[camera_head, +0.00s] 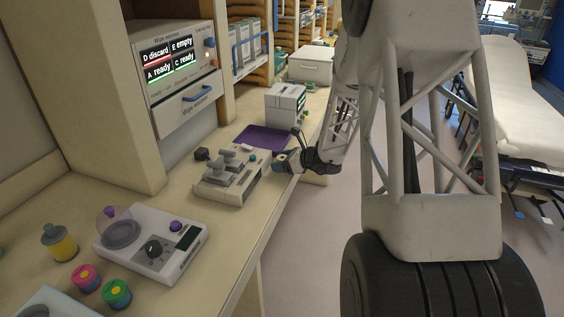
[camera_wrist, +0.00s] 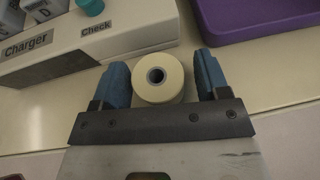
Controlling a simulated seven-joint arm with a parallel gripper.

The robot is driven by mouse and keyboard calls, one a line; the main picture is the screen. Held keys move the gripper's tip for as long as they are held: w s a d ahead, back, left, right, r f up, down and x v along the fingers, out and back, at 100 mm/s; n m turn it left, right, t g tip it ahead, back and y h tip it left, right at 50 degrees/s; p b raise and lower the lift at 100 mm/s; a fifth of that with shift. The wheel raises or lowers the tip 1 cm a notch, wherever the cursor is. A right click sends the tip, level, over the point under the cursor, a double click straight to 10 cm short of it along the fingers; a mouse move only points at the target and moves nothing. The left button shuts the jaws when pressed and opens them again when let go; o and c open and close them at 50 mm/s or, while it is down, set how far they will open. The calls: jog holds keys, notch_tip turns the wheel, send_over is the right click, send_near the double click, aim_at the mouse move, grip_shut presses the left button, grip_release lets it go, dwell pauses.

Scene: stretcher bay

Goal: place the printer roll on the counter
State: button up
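The printer roll, a cream cylinder with a dark hollow core (camera_wrist: 158,82), stands end-up between the two blue fingers of my gripper (camera_wrist: 162,80) in the wrist view. The left finger is very close to the roll; a narrow gap shows on the right, so the fingers look open around it. In the head view my gripper (camera_head: 283,161) is at the front edge of the counter (camera_head: 226,232), beside the charger, with a small cream patch of the roll between its fingers. Whether the roll's underside touches the counter is hidden.
The charger (camera_head: 230,176) is close on the left, and a purple tray (camera_head: 262,138) lies just beyond. A white printer-like box (camera_head: 286,103) stands further back. A stretcher (camera_head: 518,100) is across the aisle.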

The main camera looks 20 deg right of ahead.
jog(key=shift+r, duration=0.1)
jog(key=shift+s+r, duration=0.1)
jog(key=v, duration=1.1)
jog(key=shift+s+d, duration=0.25)
jog(key=shift+s, duration=0.05)
jog(key=shift+r, duration=0.1)
dwell(0.4)
jog(key=s+a+r+n+g, duration=0.45)
jog(key=s+a+n, duration=0.25)
jog(key=a, duration=0.3)
jog(key=s+a+r+n+g, duration=0.3)
jog(key=s+a+r+n, duration=0.3)
jog(key=a, duration=0.4)
jog(key=s+a+r+n+h, duration=0.2)
jog(key=s+a+n+h, duration=0.1)
jog(key=s+n, duration=0.4)
jog(key=s+a+r+n+h, duration=0.3)
jog(key=s+n+h, duration=0.2)
jog(key=s, duration=0.8)
jog(key=n, duration=0.3)
jog(key=shift+s+a+h, duration=0.3)
jog(key=shift+s, duration=0.1)
